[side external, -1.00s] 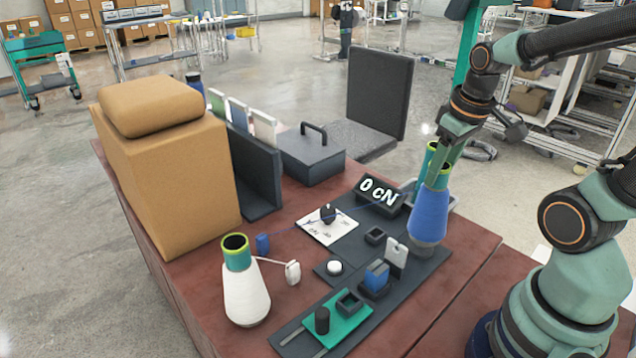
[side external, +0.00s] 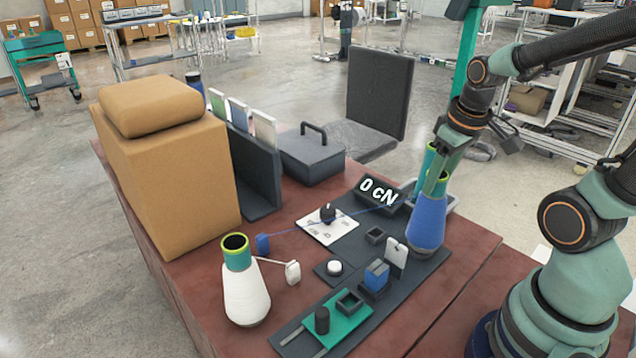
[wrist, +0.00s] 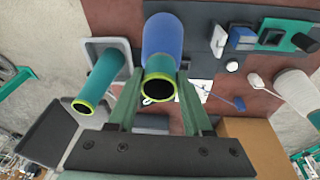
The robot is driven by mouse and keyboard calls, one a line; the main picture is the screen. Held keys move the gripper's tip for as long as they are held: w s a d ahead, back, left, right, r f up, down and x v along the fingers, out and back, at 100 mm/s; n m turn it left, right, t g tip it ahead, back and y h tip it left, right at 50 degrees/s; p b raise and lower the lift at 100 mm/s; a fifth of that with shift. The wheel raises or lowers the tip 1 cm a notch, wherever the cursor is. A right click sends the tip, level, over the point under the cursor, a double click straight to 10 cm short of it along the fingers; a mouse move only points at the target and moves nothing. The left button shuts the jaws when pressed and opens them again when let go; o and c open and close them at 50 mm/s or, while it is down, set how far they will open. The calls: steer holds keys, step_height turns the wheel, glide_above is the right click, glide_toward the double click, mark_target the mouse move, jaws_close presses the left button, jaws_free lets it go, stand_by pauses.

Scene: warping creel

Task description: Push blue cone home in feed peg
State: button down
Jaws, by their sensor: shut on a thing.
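The blue cone (side external: 426,226), with a green, yellow-rimmed top, stands nearly upright at the right end of the dark base plate (side external: 432,265). My gripper (side external: 438,182) is above it, shut on its green top. In the wrist view the cone's blue body (wrist: 163,38) runs away from me, its open top between the fingers of my gripper (wrist: 158,90). The feed peg is not visible; the cone hides the spot under it. I cannot tell whether the cone's bottom touches the plate.
A green tube (wrist: 101,78) stands in a grey tray (wrist: 92,47) beside the cone. The display (side external: 380,193) reads 0 cN. A white card (side external: 396,254) and blue block (side external: 376,275) stand close in front. A white cone (side external: 245,295) stands left, beside a tan box (side external: 170,180).

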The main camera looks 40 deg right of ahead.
steer(key=shift+f, duration=0.15)
jaws_free()
stand_by(0.4)
steer(key=v, duration=0.7)
stand_by(0.4)
steer(key=d+v, duration=0.1)
steer(key=v, duration=1.1)
steer(key=shift+a, duration=0.5)
